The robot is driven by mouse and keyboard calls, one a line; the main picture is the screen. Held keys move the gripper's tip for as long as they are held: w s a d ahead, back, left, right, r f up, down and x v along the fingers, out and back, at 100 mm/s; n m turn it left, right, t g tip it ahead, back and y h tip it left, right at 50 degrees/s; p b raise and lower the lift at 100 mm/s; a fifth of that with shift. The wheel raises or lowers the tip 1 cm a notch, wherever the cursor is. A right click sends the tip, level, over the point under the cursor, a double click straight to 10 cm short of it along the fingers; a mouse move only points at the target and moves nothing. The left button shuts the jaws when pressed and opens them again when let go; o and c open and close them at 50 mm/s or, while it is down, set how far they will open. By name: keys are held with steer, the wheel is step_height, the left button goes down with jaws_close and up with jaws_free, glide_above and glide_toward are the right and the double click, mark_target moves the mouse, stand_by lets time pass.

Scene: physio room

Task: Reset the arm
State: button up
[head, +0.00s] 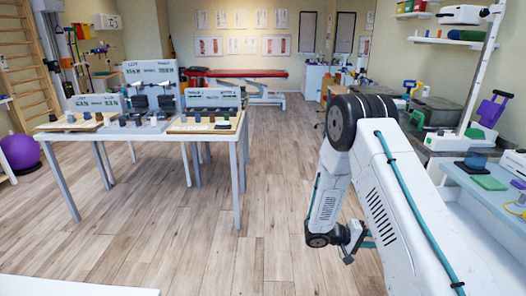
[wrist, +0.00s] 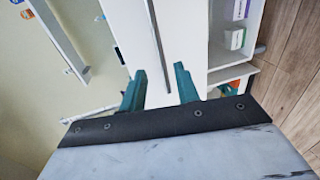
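My arm reaches across the right of the head view, with its elbow raised and its forearm hanging down over the wooden floor (head: 215,262). My gripper (wrist: 159,84) shows two teal fingers in the wrist view. They stand apart with nothing between them, and white furniture shows behind them. In the head view only a small teal part of the gripper shows beside the dark wrist joint, low over the floor.
A white table (head: 238,160) with boards of small blocks stands at the left. A red treatment couch (head: 245,73) is at the back. Floor between is clear.

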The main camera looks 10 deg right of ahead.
steer(key=s+a+r+n+t+y, duration=0.1)
steer(key=s+a+r+t+y, duration=0.1)
steer(key=s+a+r+y, duration=0.5)
steer(key=s+a+r+n+t+y, duration=0.1)
steer(key=s+a+r+t+y, duration=0.1)
steer(key=s+a+r+y, duration=0.6)
steer(key=shift+s+a+r+t, duration=0.15)
steer(key=shift+s+a+r, duration=1.75)
steer(key=shift+s+r, duration=1.9)
steer(key=shift+s+a+r+t, duration=0.15)
steer(key=shift+s+a+r, duration=2.15)
steer(key=shift+r, duration=2.55)
steer(key=shift+s+d, duration=0.45)
steer(key=shift+d, duration=0.05)
